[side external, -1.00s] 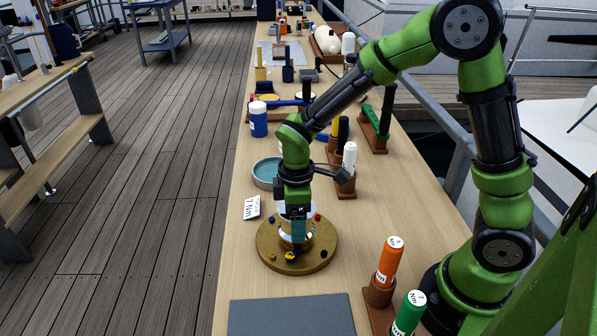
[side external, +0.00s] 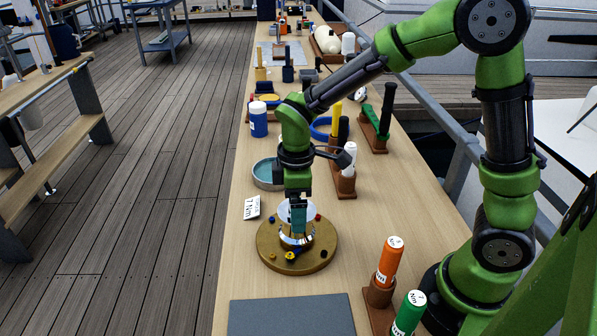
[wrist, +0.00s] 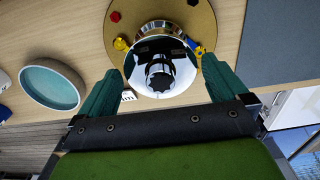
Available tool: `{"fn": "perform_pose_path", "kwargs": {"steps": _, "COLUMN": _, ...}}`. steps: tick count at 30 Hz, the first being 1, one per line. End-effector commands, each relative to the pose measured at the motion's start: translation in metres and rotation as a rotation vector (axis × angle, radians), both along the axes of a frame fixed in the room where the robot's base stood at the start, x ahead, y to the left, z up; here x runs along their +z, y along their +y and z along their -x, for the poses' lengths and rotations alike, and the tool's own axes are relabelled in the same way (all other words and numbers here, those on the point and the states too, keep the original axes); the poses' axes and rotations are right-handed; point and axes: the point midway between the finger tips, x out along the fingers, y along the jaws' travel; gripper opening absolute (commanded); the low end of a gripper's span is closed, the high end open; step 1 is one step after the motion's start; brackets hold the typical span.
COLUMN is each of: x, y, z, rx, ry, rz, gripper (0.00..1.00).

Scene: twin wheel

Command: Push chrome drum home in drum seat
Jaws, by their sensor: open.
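The chrome drum (side external: 286,238) stands upright in the middle of the round brass base (side external: 265,252), which holds the drum seat; the seat itself is hidden under the drum. In the wrist view the drum's shiny round end (wrist: 160,85) faces me, with the brass base (wrist: 118,32) beyond it. My gripper (side external: 298,218) is above the drum, pointing down. In the wrist view my gripper (wrist: 161,66) is open, with one teal finger on each side of the drum and the drum not gripped. I cannot tell how deep the drum sits.
Small coloured knobs, including a yellow one (side external: 290,256), ring the base. A teal-lined dish (side external: 268,174) and a "7 Nm" card (side external: 252,207) are behind it. A grey mat (side external: 290,315) lies in front. Orange (side external: 390,262) and green (side external: 408,313) handles stand at right.

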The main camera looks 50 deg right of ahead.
Motion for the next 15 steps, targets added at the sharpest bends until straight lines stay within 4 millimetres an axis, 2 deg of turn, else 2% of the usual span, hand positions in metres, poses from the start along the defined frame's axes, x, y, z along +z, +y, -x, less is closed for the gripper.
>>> {"fn": "perform_pose_path", "kwargs": {"steps": 1, "x": 0.015, "y": 0.0, "z": -0.001, "rx": 0.0, "ry": -0.008, "rz": -0.001, "gripper": 1.0}}
{"fn": "perform_pose_path", "kwargs": {"steps": 9, "x": 0.08, "y": 0.001, "z": -0.001, "rx": 0.001, "ry": -0.007, "rz": -0.001, "gripper": 1.0}}
{"fn": "perform_pose_path", "kwargs": {"steps": 15, "x": 0.112, "y": 0.0, "z": -0.001, "rx": 0.002, "ry": -0.005, "rz": -0.001, "gripper": 1.0}}
